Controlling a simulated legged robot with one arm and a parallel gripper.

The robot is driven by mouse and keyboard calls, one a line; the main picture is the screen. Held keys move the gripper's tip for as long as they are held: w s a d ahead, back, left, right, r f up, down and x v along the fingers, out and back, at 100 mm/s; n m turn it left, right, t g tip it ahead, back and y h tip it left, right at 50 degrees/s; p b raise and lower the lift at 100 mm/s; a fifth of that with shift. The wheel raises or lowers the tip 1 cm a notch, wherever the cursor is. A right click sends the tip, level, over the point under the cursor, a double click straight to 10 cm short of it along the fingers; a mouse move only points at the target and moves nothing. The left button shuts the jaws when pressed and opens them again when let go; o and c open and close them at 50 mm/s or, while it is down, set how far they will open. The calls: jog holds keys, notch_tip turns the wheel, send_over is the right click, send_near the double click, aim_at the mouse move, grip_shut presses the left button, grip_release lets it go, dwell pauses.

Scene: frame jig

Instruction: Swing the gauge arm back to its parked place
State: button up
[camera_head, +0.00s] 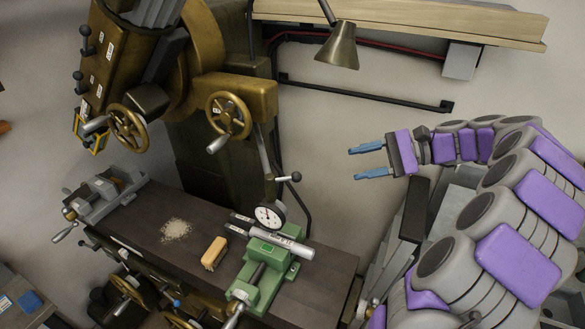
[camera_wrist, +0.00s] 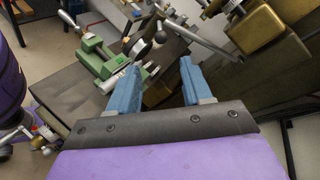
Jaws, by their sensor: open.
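The gauge arm (camera_head: 264,152) is a thin grey rod hanging down beside the brass-coloured machine, with a black ball knob (camera_head: 296,177) on a short side lever. Its round white dial gauge (camera_head: 268,215) stands at a silver cylinder (camera_head: 282,244) held in the green vise (camera_head: 262,272); contact cannot be told. My gripper (camera_head: 354,163) is open and empty, to the right of the knob and apart from it. In the wrist view, the gauge arm (camera_wrist: 205,46) and a dark knob (camera_wrist: 161,38) show beyond my gripper (camera_wrist: 160,68); the dial face is not clear there.
A tan brush-like block (camera_head: 214,253) and a pile of shavings (camera_head: 176,229) lie on the dark table (camera_head: 150,222). A grey vise (camera_head: 108,192) stands at its left end. Brass handwheels (camera_head: 228,115) and a lamp (camera_head: 338,48) are above. Free space lies between gripper and knob.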

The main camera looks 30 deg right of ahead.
aim_at(291, 176)
jog(key=x, duration=1.8)
jog(key=shift+s+a+r, duration=0.15)
jog(key=shift+r, duration=0.05)
jog(key=shift+d+f, duration=0.15)
jog(key=shift+d, duration=1.3)
jog(key=shift+c, duration=0.8)
jog(key=shift+a, duration=1.05)
jog(key=c, duration=0.5)
jog(key=shift+d, duration=0.1)
grip_shut()
jog(key=shift+d, duration=0.1)
